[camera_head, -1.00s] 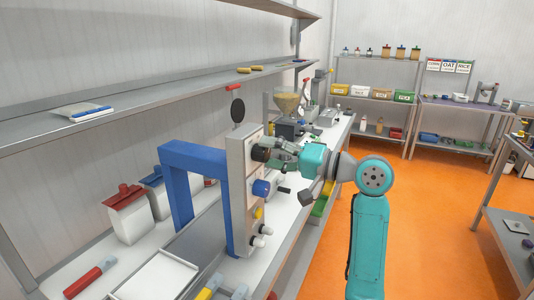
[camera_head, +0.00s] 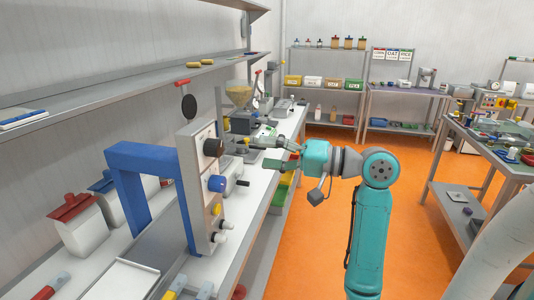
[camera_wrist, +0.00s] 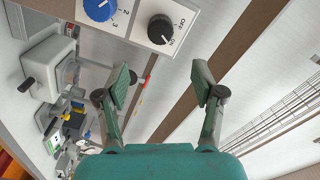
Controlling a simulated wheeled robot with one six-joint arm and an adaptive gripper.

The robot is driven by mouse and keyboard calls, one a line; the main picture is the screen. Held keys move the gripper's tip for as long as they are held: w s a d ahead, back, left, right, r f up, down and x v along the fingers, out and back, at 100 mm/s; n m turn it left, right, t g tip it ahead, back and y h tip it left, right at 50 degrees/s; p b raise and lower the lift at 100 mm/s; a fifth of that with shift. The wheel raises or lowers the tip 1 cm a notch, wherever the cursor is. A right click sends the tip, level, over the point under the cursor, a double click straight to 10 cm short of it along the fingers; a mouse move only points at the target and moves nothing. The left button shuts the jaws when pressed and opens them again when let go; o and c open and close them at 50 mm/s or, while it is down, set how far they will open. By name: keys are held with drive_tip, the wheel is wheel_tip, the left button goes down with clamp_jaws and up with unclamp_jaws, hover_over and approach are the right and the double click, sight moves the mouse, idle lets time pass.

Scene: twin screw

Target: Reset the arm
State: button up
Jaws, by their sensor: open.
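My gripper (camera_head: 262,153) is open and empty at the end of my teal arm. It is to the right of the grey control panel (camera_head: 198,205) on the blue frame (camera_head: 150,160), with a gap between fingers and panel. The black knob (camera_head: 213,147) is at the panel's top and the blue knob (camera_head: 217,183) is below it. In the wrist view the two green-padded fingers (camera_wrist: 160,84) stand wide apart. The black knob (camera_wrist: 160,29), with ON and OFF marks, and the numbered blue knob (camera_wrist: 99,9) are beyond them, untouched.
A table (camera_head: 508,163) stands at the right. Orange floor (camera_head: 320,235) is open between them.

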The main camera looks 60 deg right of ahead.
idle(0.3)
drive_tip(key=w+a+f+m+h, duration=0.1)
drive_tip(key=a+f+m+h, duration=0.15)
drive_tip(key=f, duration=0.55)
drive_tip(key=w+a+f+m+h, duration=0.15)
drive_tip(key=a+f, duration=0.25)
drive_tip(key=f, duration=0.4)
drive_tip(key=w+a+f+m+h, duration=0.15)
drive_tip(key=a+f, duration=0.25)
drive_tip(key=f, duration=0.5)
drive_tip(key=s+a+f+n+g+h, duration=0.1)
drive_tip(key=s+a+f+n+h, duration=0.2)
drive_tip(key=s+a+f, duration=0.7)
drive_tip(key=s+a+n, duration=0.2)
drive_tip(key=s+n, duration=0.1)
drive_tip(key=s, duration=0.4)
drive_tip(key=s+a+f+n+y, duration=0.1)
drive_tip(key=s+a+n, duration=0.2)
drive_tip(key=s, duration=0.5)
drive_tip(key=s+a+n+g+y, duration=0.1)
drive_tip(key=s+a+n, duration=0.1)
drive_tip(key=s+n, duration=0.3)
drive_tip(key=shift+s+a+f, duration=0.35)
drive_tip(key=shift+s+f, duration=0.05)
drive_tip(key=shift+s, duration=0.85)
